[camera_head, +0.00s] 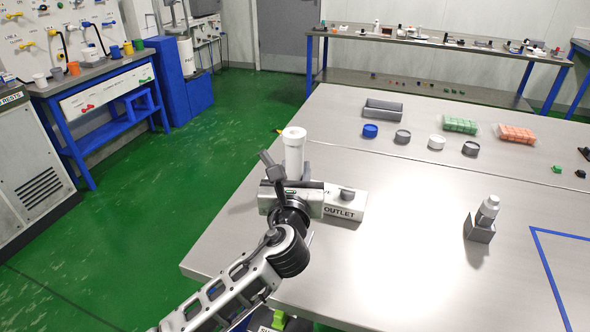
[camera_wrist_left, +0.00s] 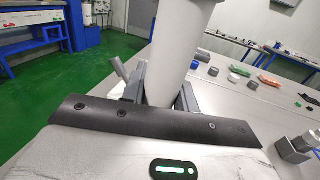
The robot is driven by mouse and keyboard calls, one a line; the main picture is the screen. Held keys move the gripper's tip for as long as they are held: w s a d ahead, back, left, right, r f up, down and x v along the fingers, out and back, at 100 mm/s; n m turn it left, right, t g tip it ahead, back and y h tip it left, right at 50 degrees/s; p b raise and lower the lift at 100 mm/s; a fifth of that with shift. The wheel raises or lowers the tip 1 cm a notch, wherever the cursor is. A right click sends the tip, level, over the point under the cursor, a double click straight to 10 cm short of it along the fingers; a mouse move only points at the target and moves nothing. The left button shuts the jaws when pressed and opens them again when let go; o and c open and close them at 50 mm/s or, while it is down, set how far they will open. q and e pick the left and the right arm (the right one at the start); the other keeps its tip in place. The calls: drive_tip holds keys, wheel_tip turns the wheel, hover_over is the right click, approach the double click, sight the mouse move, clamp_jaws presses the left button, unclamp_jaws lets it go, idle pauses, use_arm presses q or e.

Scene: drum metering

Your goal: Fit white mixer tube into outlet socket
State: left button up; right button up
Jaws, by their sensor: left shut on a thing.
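The white mixer tube (camera_head: 294,153) stands roughly upright, with its wide collar at the top. My left gripper (camera_head: 287,182) is shut on it; in the left wrist view the tube (camera_wrist_left: 176,55) sits between the two grey fingers (camera_wrist_left: 160,92). The tube's lower end is hidden behind my gripper. The white block labelled OUTLET (camera_head: 338,211) is just right of my gripper, with a grey round piece (camera_head: 347,193) on top. I cannot tell whether the tube touches the block or is in a socket. My right gripper is out of view.
A small bottle on a grey block (camera_head: 480,229) stands at the right. Behind are a grey tray (camera_head: 383,109), several caps (camera_head: 402,136), and green (camera_head: 460,125) and orange (camera_head: 517,133) blocks. The middle of the metal table (camera_head: 410,270) is clear.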

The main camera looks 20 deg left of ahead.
use_arm(q)
drive_tip(key=shift+f+b, duration=0.4)
drive_tip(key=shift+f, duration=0.4)
drive_tip(key=o, duration=1.1)
drive_tip(key=shift+b+v, duration=0.65)
drive_tip(key=shift+v, duration=7.35)
